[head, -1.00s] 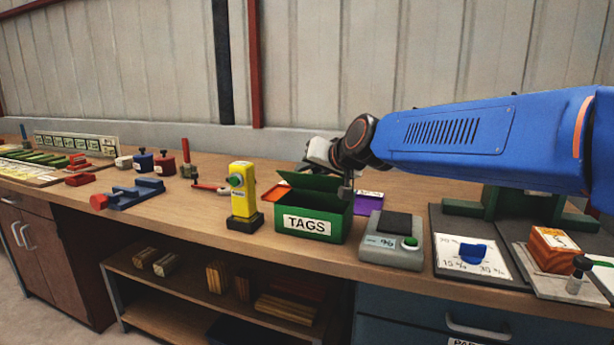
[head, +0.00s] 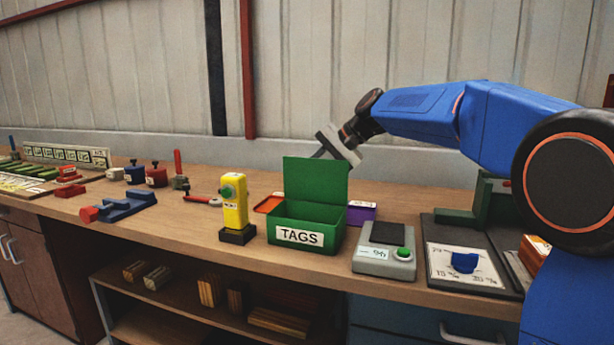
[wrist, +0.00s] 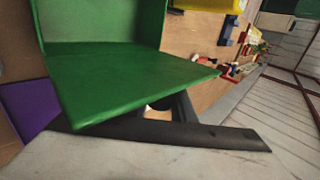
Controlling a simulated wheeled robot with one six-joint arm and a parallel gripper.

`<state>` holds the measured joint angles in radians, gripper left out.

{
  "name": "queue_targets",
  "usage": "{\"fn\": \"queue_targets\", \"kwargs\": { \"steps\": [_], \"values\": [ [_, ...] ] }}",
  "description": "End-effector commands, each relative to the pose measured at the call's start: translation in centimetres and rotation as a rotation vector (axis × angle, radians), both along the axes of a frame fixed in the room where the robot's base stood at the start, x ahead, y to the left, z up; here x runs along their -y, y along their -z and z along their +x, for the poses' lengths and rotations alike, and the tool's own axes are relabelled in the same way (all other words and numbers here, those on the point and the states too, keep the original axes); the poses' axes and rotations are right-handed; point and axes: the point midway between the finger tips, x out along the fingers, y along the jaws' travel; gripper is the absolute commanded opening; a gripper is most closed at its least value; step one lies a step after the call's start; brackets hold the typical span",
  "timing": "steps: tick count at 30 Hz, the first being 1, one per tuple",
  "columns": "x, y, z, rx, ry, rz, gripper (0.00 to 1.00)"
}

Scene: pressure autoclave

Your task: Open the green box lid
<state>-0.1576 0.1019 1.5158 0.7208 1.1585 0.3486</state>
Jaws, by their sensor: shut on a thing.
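The green box (head: 300,237) with a TAGS label stands on the workbench in the head view. Its lid (head: 316,181) stands up about vertical at the back of the box, and the box is open. In the wrist view the lid (wrist: 125,78) fills the left middle, with the box wall (wrist: 100,20) above it. My gripper (head: 319,154) is at the lid's upper edge, behind it, and is shut on the lid. In the wrist view my dark fingers (wrist: 172,106) are at the lid's edge, and their tips are partly hidden by it.
A yellow post device (head: 234,205) stands left of the box and a grey scale (head: 384,258) right of it. A purple container (head: 362,213) and an orange tray (head: 269,204) sit close behind. The wall (head: 420,150) rises behind the bench.

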Motion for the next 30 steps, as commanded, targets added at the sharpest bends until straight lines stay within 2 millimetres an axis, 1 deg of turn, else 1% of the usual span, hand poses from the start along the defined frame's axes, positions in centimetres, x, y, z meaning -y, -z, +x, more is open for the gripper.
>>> {"fn": "queue_targets", "kwargs": {
  "steps": [3,9,25,26,27,28,30],
  "values": [
    [0.19,0.42,0.48,-0.055,0.001,0.019,0.00],
    [0.31,0.61,0.75,-0.112,0.000,0.040,0.00],
    [0.36,0.76,0.83,-0.135,0.000,0.048,0.00],
    [0.36,0.76,0.83,-0.135,0.000,0.048,0.25],
    [0.36,0.76,0.83,-0.134,-0.001,0.048,0.34],
    [0.36,0.74,0.83,-0.134,-0.001,0.048,0.40],
    [0.35,0.69,0.82,-0.133,-0.001,0.049,0.40]
  ]
}}
